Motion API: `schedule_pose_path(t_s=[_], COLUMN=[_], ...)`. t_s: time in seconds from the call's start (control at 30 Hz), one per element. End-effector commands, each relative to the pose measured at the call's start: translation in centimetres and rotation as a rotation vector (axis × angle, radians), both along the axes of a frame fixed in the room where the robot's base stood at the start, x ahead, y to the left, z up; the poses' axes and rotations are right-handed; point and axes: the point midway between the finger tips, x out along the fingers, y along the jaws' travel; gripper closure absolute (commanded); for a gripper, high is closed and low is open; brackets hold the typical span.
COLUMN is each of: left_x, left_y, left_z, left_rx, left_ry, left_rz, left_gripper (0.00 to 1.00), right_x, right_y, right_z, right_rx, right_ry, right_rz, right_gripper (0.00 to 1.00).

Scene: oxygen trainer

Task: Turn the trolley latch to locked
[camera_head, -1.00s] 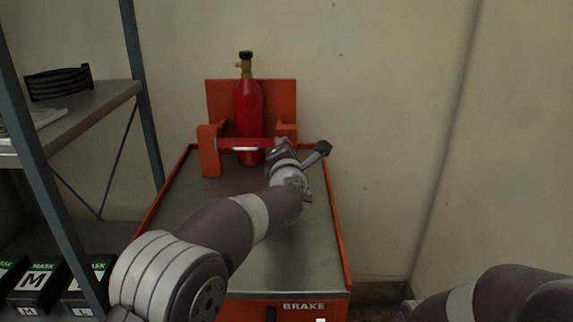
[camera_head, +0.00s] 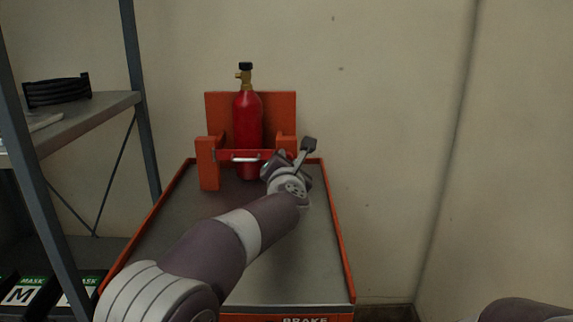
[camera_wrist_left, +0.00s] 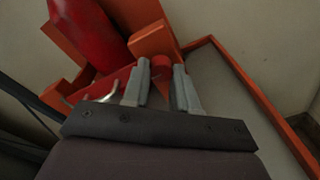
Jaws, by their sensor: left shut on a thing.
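The trolley (camera_head: 344,245) has an orange rim and a grey top. A red bar (camera_head: 225,156) with a pale handle crosses in front of the red cylinder (camera_head: 248,118). My left gripper (camera_wrist_left: 160,78) is shut on a small red knob (camera_wrist_left: 161,66) at the bar's right end, which I take for the latch. One finger lies on each side of the knob. In the head view my left wrist mostly hides the knob and fingertips. I cannot tell the latch's exact angle. My right gripper is out of view; only part of its arm shows at the lower right.
An orange bracket (camera_head: 207,165) and back plate (camera_head: 222,105) stand around the cylinder. Walls are close behind and right. The trolley's front top is clear.

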Motion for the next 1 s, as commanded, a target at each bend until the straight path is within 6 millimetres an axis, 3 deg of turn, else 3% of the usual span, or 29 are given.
schedule_pose_path(t_s=[0.23, 0.27, 0.3, 0.33, 0.7, 0.83, 1.0], left_x=[0.0, 0.0, 0.0, 0.0, -0.7, -3.2, -8.0], left_y=[0.0, 0.0, 0.0, 0.0, -0.1, 0.0, -0.1], left_z=[-0.1, -0.1, -0.1, -0.1, 0.0, 0.2, 0.6], left_rx=[0.0, 0.0, 0.0, 0.0, 0.001, 0.001, 0.001], left_ry=[0.003, 0.003, 0.003, 0.003, 0.0, -0.001, 0.0], left_rz=[0.0, 0.0, 0.0, 0.0, -0.001, -0.002, -0.004], left_gripper=[1.0, 0.63, 0.5, 0.47, 0.47, 0.47, 0.47], right_x=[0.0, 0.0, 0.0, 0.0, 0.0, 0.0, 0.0], right_y=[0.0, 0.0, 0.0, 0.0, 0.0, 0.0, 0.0], right_z=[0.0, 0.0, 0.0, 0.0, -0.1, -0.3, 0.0], right_rx=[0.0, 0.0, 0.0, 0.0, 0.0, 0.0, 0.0], right_ry=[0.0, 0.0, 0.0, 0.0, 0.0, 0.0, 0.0], right_rz=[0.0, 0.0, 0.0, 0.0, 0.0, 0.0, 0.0], right_gripper=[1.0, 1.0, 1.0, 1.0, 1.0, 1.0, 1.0])
